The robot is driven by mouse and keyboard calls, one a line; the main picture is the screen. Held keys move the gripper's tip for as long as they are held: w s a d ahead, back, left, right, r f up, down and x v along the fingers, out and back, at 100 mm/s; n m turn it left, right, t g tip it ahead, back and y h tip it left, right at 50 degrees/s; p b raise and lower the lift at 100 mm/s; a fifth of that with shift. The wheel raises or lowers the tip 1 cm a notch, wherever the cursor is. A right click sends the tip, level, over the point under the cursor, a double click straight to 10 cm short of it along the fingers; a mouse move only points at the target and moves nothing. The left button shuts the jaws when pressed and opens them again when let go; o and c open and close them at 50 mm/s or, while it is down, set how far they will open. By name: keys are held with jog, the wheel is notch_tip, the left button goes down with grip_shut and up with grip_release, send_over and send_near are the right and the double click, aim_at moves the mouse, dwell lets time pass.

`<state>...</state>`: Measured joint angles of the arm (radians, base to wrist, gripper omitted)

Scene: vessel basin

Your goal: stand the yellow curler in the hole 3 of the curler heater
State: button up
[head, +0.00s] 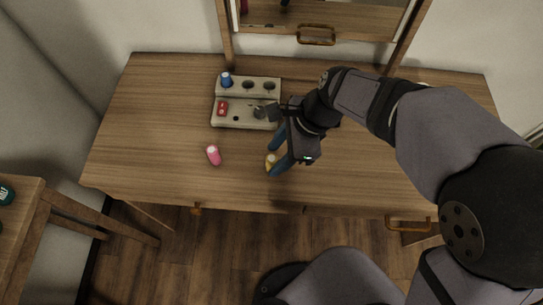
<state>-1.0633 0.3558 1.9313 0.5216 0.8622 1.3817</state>
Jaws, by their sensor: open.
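The yellow curler (270,161) lies on the wooden table near its front edge, partly hidden by my gripper. My gripper (274,157) is open, with its blue fingers close to the yellow curler; I cannot tell whether they touch it. The curler heater (228,120) is a pale block towards the back of the table. A blue curler (226,79) stands in its back left hole. Two dark empty holes show to the right of it in the back row.
A pink curler (213,155) lies on the table left of my gripper. The left part of the table (140,130) is clear. My arm hides part of the table's right side.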

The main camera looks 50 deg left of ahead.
aim_at(275, 158)
jog(key=shift+s+a+f, duration=0.15)
jog(key=shift+s+f, duration=0.1)
jog(key=shift+f, duration=0.4)
grip_shut()
jog(key=shift+r, duration=0.1)
notch_tip(275, 158, up, 10)
jog(key=shift+p, duration=0.35)
